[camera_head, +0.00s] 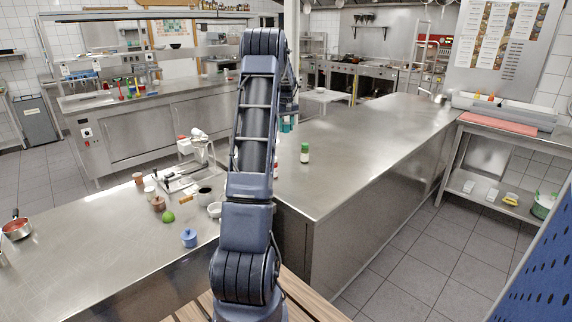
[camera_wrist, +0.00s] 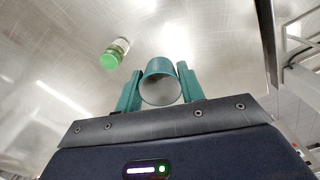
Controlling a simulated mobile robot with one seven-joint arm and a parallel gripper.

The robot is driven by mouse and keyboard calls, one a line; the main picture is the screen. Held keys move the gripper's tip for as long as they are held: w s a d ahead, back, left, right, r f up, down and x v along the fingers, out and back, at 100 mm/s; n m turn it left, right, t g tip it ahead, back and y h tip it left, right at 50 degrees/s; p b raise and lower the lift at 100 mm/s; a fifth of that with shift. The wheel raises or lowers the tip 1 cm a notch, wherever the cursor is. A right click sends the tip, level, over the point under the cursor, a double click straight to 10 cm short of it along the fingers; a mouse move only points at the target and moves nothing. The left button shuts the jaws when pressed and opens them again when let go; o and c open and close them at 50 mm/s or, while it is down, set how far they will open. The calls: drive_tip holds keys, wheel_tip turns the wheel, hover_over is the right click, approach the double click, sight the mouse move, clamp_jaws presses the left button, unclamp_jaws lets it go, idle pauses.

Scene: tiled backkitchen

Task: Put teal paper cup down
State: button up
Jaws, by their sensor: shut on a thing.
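The teal paper cup (camera_wrist: 160,68) is between the two teal fingers of my gripper (camera_wrist: 160,80) in the wrist view. The gripper is shut on it, and the cup's open round end faces the camera. The steel counter (camera_wrist: 70,45) shows behind the cup. I cannot tell whether the cup touches it. In the head view my arm hides most of the gripper. Only a small teal patch shows beside the arm, and I cannot tell cup from finger there.
A green-capped bottle (camera_head: 304,154) stands on the long steel counter (camera_head: 370,140), and it shows left of the cup in the wrist view (camera_wrist: 115,53). The long counter's right part is clear.

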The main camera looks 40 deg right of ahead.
sight(286, 166)
wheel_tip(286, 166, down, 18)
drive_tip(key=shift+f, duration=0.1)
idle(0.5)
drive_tip(key=shift+f, duration=0.15)
drive_tip(key=o, duration=1)
drive_tip(key=shift+c, duration=0.2)
